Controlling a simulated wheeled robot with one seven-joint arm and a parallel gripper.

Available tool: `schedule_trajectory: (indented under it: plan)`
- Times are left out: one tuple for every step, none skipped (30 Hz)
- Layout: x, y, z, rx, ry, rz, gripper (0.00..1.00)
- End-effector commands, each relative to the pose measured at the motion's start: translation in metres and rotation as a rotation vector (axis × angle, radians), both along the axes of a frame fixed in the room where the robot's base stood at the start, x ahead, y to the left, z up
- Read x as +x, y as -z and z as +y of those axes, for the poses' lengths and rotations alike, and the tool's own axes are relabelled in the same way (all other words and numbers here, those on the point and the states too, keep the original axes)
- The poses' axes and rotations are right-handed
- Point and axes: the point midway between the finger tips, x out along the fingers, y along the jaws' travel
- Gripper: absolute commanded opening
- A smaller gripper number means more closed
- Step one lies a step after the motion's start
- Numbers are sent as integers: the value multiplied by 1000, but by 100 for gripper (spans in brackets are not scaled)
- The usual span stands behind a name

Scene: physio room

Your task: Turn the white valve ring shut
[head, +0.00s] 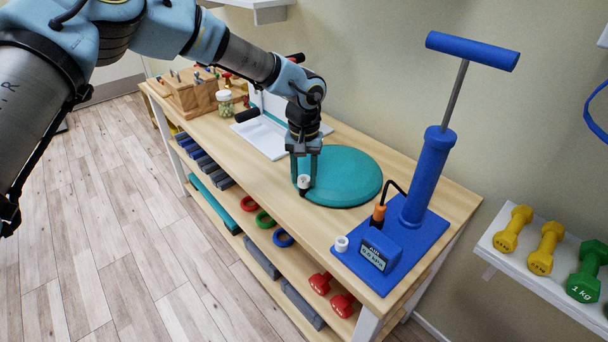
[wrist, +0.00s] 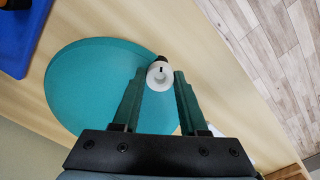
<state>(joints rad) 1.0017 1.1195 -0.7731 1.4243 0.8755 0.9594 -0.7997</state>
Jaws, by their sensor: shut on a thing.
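The white valve ring (head: 304,181) sits at the near edge of the teal round cushion (head: 345,178) on the wooden bench. In the wrist view the ring (wrist: 160,77) shows a small dark mark on its face, with a dark valve part behind it. My gripper (head: 304,176) points down over the cushion's edge, its two fingers on either side of the ring and closed on it. In the wrist view the fingertips (wrist: 159,73) flank the ring. How far the ring is turned cannot be told.
Behind my gripper lie a white tray (head: 262,138), a jar (head: 225,103) and a wooden block (head: 190,95). Dumbbells (head: 546,248) rest on a right-hand shelf.

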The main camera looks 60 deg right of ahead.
Motion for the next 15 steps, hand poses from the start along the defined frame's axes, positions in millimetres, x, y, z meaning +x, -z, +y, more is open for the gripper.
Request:
schedule_trajectory:
  plan:
    - [0, 0, 0, 0, 0, -1, 7]
    - [0, 0, 0, 0, 0, -1, 3]
    - [0, 0, 0, 0, 0, -1, 0]
    - [1, 0, 0, 0, 0, -1, 0]
    - [1, 0, 0, 0, 0, -1, 0]
    - [1, 0, 0, 0, 0, -1, 0]
    - [1, 0, 0, 0, 0, -1, 0]
    - [1, 0, 0, 0, 0, -1, 0]
    - [1, 0, 0, 0, 1, -1, 0]
    - [1, 0, 0, 0, 3, -1, 0]
    - [1, 0, 0, 1, 6, -2, 0]
    - [1, 0, 0, 1, 13, -2, 0]
    - [1, 0, 0, 0, 20, -2, 0]
    - [1, 0, 0, 0, 27, -2, 0]
    - [1, 0, 0, 0, 40, -3, 0]
